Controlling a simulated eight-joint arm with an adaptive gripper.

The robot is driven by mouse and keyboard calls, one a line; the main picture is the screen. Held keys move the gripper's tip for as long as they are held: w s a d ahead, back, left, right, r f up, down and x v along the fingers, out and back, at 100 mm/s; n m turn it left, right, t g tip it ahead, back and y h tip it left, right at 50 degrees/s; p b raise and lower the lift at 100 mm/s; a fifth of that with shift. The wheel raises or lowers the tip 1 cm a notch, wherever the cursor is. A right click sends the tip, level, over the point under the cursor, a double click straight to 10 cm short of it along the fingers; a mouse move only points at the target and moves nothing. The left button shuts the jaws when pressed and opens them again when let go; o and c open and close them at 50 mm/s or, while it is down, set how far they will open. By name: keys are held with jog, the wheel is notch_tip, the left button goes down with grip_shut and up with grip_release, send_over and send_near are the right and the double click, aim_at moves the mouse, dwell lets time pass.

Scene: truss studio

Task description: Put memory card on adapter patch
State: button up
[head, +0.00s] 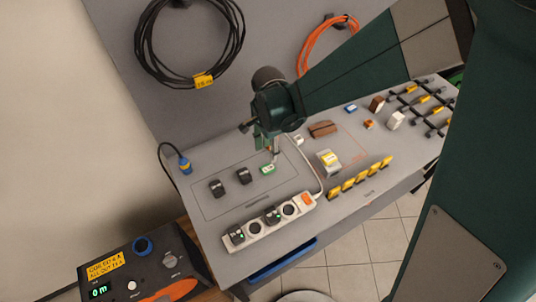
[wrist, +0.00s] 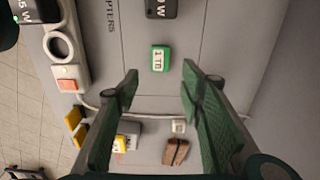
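The memory card (head: 267,169), small and green with a white label, lies flat on the grey table. In the wrist view the card (wrist: 160,57) reads "1 TB". It appears inside the thin-outlined adapter patch (head: 236,198), near its right end, beside two black adapters (head: 217,188) (head: 244,175). The patch also shows in the wrist view (wrist: 138,35) with part of its lettering. My gripper (head: 271,152) is just above the card. In the wrist view my gripper (wrist: 159,73) has its fingers wide apart, with nothing between them; the card lies beyond the tips.
A white power strip (head: 256,228) with plugged adapters lies along the front edge. A white cable passes right of the patch. A brown wallet-like item (head: 322,129), a yellow-and-white item (head: 328,162) and several yellow tags (head: 360,178) are further right. The patch's front middle is clear.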

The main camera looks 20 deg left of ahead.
jog(key=shift+r, duration=1.05)
jog(key=d+r+n+t+y, duration=0.1)
jog(key=d+r+n+t, duration=0.1)
jog(key=d+r, duration=0.65)
jog(key=d+r+n+t, duration=0.15)
jog(key=d+r, duration=0.45)
jog(key=d, duration=0.6)
jog(key=s+d+r+n+t, duration=0.2)
jog(key=s+d, duration=0.3)
jog(key=d, duration=0.3)
jog(key=s+d+r+n+t+h, duration=0.1)
jog(key=s+d+r+n, duration=0.2)
jog(key=s+d, duration=0.3)
jog(key=d+r, duration=0.1)
jog(key=d, duration=0.2)
jog(key=shift+d+r+t, duration=0.15)
jog(key=shift+r+t, duration=0.05)
jog(key=shift+t, duration=0.15)
jog(key=shift+o, duration=0.2)
jog(key=shift+n, duration=0.25)
